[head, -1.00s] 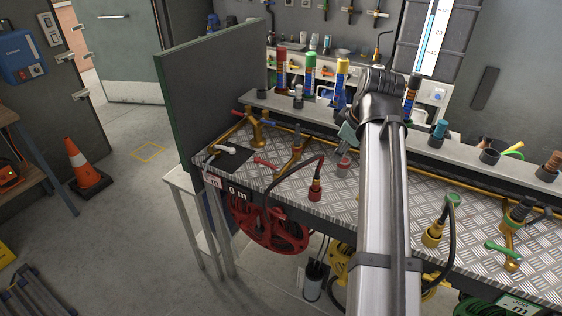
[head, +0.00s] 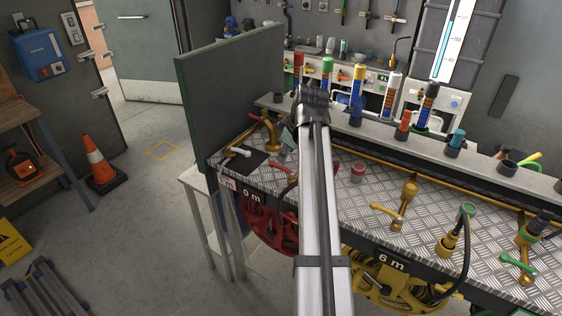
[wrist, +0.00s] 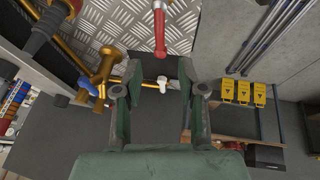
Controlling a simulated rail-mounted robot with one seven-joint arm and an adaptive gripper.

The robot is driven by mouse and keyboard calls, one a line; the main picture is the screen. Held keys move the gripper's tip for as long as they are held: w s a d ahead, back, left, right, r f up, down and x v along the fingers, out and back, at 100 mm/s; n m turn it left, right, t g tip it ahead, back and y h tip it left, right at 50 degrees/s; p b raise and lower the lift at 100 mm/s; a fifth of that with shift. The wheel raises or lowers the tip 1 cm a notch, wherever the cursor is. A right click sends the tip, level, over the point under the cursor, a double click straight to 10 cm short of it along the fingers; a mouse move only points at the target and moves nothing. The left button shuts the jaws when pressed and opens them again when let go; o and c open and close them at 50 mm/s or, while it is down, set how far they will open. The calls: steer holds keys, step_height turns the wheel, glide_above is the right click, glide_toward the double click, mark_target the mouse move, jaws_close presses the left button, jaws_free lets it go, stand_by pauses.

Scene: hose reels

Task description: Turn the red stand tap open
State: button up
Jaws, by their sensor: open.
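The red lever (wrist: 160,34) of the red stand tap shows at the top of the wrist view, above the checker-plate bench top. Its near end lies between the lines of my two fingers, just past the fingertips, with no clear contact. My arm hides most of this tap in the head view. My gripper (wrist: 159,76) is open and empty; in the head view its greenish finger (head: 288,137) shows beside my arm at the bench's left end.
A brass tap with a blue handle (wrist: 104,64) stands close left of my gripper. A white lever (wrist: 172,84) lies beyond the fingers. A grey upright panel (head: 215,95) closes the bench's left end. A red hose reel (head: 262,222) hangs below.

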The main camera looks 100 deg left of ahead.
mark_target(280, 166)
steer(key=p+x, duration=0.1)
steer(key=x, duration=0.6)
steer(key=shift+s+f, duration=0.1)
steer(key=shift+f, duration=0.2)
jaws_close()
